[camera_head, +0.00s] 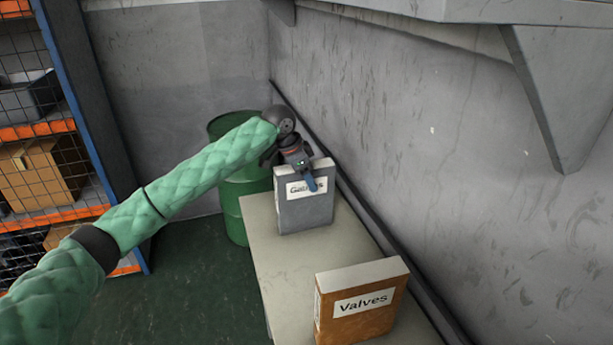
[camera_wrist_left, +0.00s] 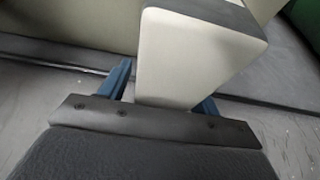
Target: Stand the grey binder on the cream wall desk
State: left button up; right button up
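The grey binder (camera_head: 305,211) stands upright on the cream wall desk (camera_head: 290,262), toward its far end. Its white label faces me, partly covered by a blue finger. My left gripper (camera_head: 311,179) is at the binder's top edge, with one finger in front of the label. In the left wrist view the blue fingers (camera_wrist_left: 162,92) lie either side of the binder's pale page block (camera_wrist_left: 190,58). A narrow gap shows beside the left finger, so the gripper looks open around it. The right finger is partly hidden by the binder. My right gripper is not in view.
An orange-brown binder labelled Valves (camera_head: 360,304) stands nearer on the same desk. A green drum (camera_head: 233,205) stands behind the desk's far left corner. A wall runs along the right, with a grey shelf (camera_head: 470,12) overhead. A rack (camera_head: 85,130) is at left.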

pick_arm(q)
jog(key=shift+r, duration=0.1)
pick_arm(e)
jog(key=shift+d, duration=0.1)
pick_arm(q)
jog(key=b+v, duration=0.4)
jog(key=v, duration=0.6)
jog(key=shift+a+r, duration=0.15)
jog(key=shift+r, duration=0.25)
jog(key=shift+s+a+r, duration=0.1)
jog(key=shift+a+r, duration=0.1)
jog(key=shift+r, duration=0.35)
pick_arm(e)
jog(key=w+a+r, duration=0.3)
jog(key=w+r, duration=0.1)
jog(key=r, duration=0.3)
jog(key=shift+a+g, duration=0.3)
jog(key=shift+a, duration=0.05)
pick_arm(q)
jog(key=shift+f, duration=0.1)
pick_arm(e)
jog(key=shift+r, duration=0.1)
